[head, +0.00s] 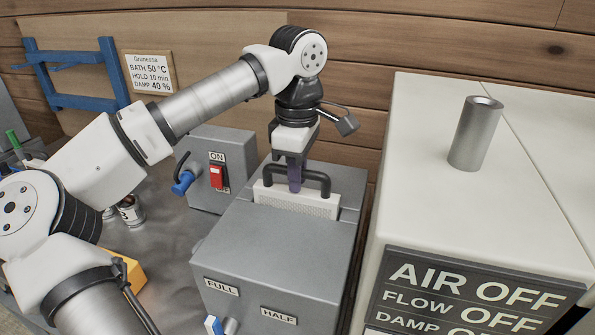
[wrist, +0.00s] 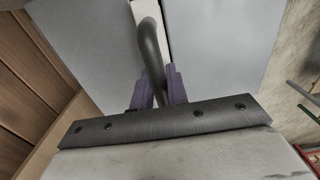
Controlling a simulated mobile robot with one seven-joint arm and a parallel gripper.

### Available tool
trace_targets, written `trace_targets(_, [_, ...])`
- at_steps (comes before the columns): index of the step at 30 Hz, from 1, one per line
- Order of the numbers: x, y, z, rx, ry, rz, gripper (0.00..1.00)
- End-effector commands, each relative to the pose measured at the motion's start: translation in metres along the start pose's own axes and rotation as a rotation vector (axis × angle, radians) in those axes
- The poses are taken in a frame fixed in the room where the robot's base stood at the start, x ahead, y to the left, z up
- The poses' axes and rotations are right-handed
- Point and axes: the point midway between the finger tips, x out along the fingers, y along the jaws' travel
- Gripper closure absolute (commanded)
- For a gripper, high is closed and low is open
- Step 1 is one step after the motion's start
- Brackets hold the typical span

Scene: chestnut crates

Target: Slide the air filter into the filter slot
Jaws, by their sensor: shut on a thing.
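The air filter (head: 296,203) is a white frame with a mesh face and a black bar handle (head: 319,178) on top. It stands upright at the top of the grey box (head: 275,245), its lower part out of sight and a band of it showing above the lid. The filter slot is hidden by the filter, so how deep it sits cannot be told. My gripper (head: 294,176) points down from above, its purple fingers shut on the handle. In the wrist view the fingers (wrist: 160,88) close around the dark handle (wrist: 149,50), with the white filter edge (wrist: 148,9) beyond.
A grey switch box (head: 217,165) with a red switch and blue knob stands behind left. A tall white cabinet (head: 425,150) with a metal cylinder (head: 475,134) on it stands close on the right. A blue frame (head: 75,75) leans on the back board.

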Motion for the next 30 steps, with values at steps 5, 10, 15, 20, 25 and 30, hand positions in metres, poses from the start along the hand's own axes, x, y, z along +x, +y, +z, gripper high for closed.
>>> trace_targets(5, [0.005,0.000,0.000,0.000,0.000,0.000,1.00])
trace_targets(10, [0.010,0.000,0.000,0.000,0.000,0.000,1.00])
trace_targets(15, [0.014,0.000,0.000,0.000,0.000,0.000,1.00])
trace_targets(20, [0.018,0.000,0.000,0.000,0.000,0.000,1.00])
trace_targets(25, [0.022,0.000,0.000,0.000,0.000,0.000,1.00])
trace_targets(30, [0.026,0.000,0.000,0.000,0.000,0.000,1.00])
